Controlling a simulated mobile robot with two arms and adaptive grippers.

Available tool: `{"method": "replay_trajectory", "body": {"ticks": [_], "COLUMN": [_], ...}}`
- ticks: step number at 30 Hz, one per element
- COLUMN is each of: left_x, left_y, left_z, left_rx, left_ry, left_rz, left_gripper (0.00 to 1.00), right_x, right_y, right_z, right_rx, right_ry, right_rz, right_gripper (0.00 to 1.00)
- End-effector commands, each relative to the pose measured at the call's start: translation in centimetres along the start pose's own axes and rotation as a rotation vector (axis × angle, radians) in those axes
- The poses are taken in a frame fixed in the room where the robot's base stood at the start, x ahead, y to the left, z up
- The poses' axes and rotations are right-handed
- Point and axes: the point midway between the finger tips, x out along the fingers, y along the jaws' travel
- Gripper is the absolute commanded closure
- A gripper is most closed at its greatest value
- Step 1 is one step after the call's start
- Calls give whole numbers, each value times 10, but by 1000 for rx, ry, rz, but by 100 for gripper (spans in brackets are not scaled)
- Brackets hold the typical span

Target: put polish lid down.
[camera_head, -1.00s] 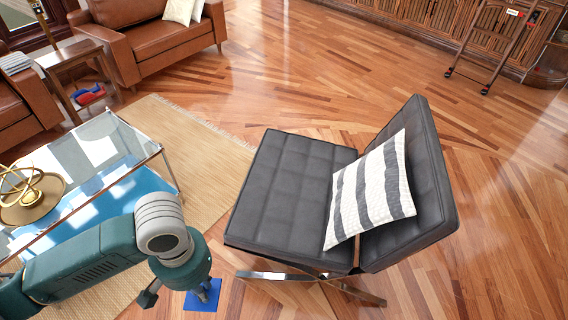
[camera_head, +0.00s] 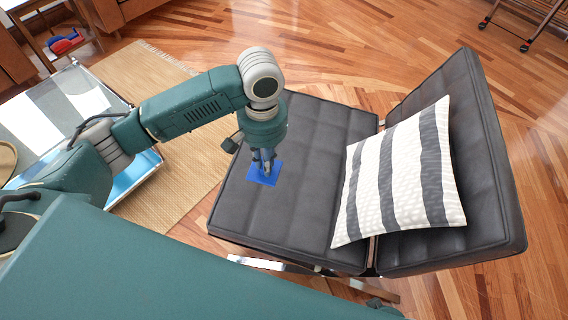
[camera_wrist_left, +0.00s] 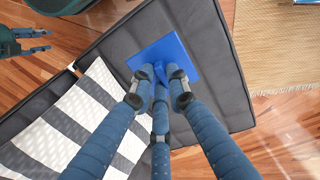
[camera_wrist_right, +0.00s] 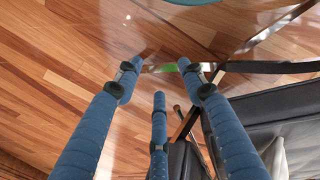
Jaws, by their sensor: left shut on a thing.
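The polish lid is a flat blue square with a small stem (camera_head: 256,179). My left gripper (camera_head: 264,163) is shut on its stem and holds it flat side down over the dark grey chair seat (camera_head: 310,180). In the left wrist view the blue square (camera_wrist_left: 178,50) lies beyond the closed fingers (camera_wrist_left: 158,80), with the seat behind it. I cannot tell whether it touches the seat. My right gripper (camera_wrist_right: 160,82) has its fingers spread and empty, above the floor beside the chair.
A striped cushion (camera_head: 398,180) leans on the chair's backrest (camera_head: 485,150), right of the lid. A glass table (camera_head: 75,100) stands at left on a woven rug (camera_head: 150,75). The seat around the lid is bare.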

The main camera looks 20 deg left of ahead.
Motion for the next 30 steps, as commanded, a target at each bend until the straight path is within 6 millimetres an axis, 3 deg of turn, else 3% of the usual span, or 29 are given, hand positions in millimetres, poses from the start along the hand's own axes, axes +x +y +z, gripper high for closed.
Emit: {"method": "replay_trajectory", "body": {"ticks": [1,6,10,17,24,27,30], "left_x": [24,44,50,59,116,144,171], "left_y": [3,8,10,12,12,12,13], "left_z": [-15,-49,-65,-74,-74,-73,-74], "left_rx": [-7,-19,-25,-27,-28,-27,-28], "left_ry": [3,2,1,-5,-6,-7,-5], "left_rz": [2,8,13,15,13,13,13], "left_gripper": [100,100,100,100,100,100,100], "right_x": [8,-23,-46,-72,-126,-138,-126], "right_y": [0,3,4,6,7,7,7], "right_z": [-12,-39,-48,-53,-54,-50,-48], "right_rx": [2,8,11,14,17,17,18], "right_ry": [20,52,66,81,113,117,112], "right_rz": [1,6,9,12,16,18,17], "right_gripper": [60,60,60,60,60,60,60]}}
